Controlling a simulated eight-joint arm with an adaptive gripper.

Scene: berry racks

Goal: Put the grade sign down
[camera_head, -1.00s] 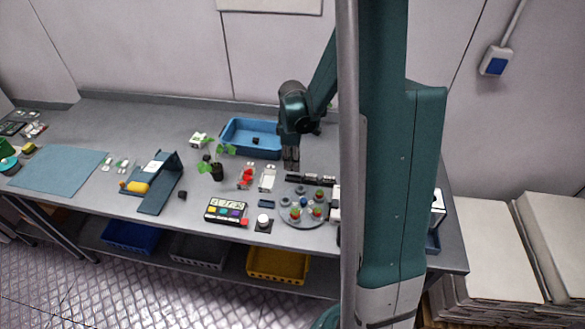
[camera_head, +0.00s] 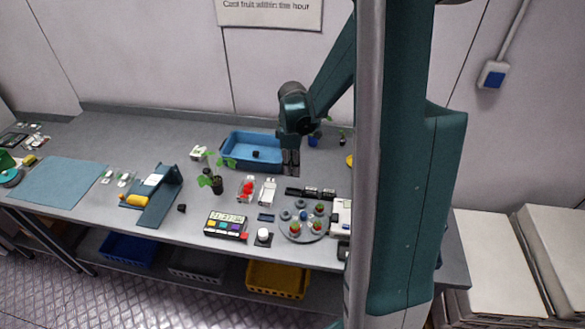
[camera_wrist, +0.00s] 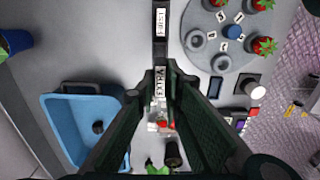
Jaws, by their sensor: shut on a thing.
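The grade sign (camera_wrist: 161,84), a small dark piece with a white label reading "EXTRA", sits between my fingertips in the wrist view. My gripper (camera_wrist: 160,92) is shut on it. In the head view my gripper (camera_head: 291,170) points down, just behind the left end of a dark sign rail (camera_head: 294,191). Two white labels show on the rail's middle and right; its left end looks bare. A "FIRST" label (camera_wrist: 161,21) shows on a dark strip beyond my fingertips in the wrist view. I cannot tell how high the held sign is above the table.
A blue bin (camera_head: 232,150) with a small dark item stands left of my gripper. A round grey plate (camera_head: 291,233) with berries lies in front of the rail. A white tray (camera_head: 267,190) and a potted plant (camera_head: 217,186) stand to the left. Bare table lies behind the rail.

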